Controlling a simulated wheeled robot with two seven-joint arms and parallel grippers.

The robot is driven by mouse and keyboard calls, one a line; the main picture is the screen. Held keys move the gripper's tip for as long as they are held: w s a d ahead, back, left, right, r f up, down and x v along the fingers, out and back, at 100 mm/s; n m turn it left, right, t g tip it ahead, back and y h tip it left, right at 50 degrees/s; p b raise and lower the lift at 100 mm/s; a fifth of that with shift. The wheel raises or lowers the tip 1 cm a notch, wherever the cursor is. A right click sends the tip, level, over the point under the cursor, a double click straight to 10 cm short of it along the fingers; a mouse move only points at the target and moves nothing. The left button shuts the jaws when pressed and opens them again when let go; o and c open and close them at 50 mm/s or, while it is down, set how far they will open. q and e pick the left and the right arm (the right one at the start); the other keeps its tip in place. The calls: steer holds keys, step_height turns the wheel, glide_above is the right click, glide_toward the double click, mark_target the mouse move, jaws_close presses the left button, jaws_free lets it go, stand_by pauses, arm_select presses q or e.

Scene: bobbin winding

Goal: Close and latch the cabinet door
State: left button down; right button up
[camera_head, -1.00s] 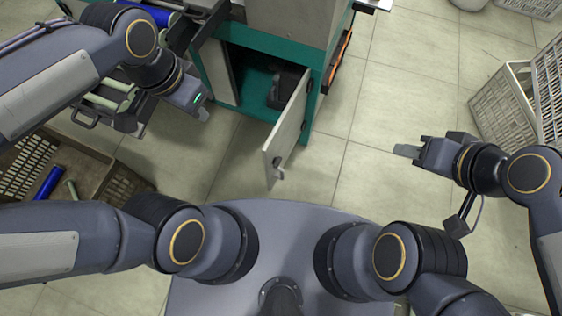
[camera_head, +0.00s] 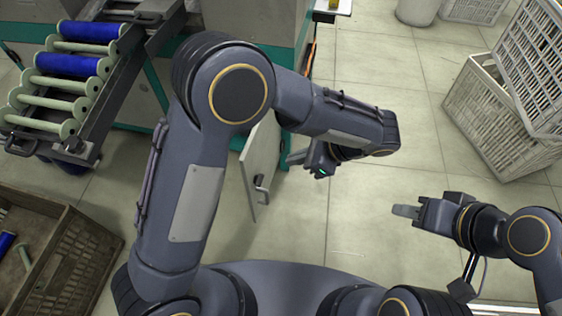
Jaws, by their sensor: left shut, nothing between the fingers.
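The light grey cabinet door (camera_head: 260,160) stands swung out from the teal-framed cabinet (camera_head: 303,62), with its latch handle (camera_head: 262,188) near the free edge. My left gripper (camera_head: 292,158) is shut and empty. It is just right of the door, its fingertips pointing left toward the door's outer face; I cannot tell whether they touch it. My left arm crosses in front of the cabinet and hides its opening and the door's upper part. My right gripper (camera_head: 404,211) is over the floor at the right, away from the door, with no object visible at its fingers.
A rack of blue and pale green bobbins (camera_head: 74,65) is at the upper left. A brown crate (camera_head: 62,245) sits at the lower left. White crates (camera_head: 490,118) stand at the right. The floor between door and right gripper is clear.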

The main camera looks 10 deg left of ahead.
mark_target(246, 165)
arm_select(q)
steer(key=b+x, duration=0.1)
steer(key=x, duration=0.2)
steer(key=a+r+b+x, duration=0.1)
steer(key=x, duration=0.3)
steer(key=a+r+b+x, duration=0.1)
steer(key=x, duration=0.3)
steer(key=shift+w+a+f+b, duration=0.15)
steer(key=shift+b, duration=0.2)
steer(key=shift+a, duration=0.1)
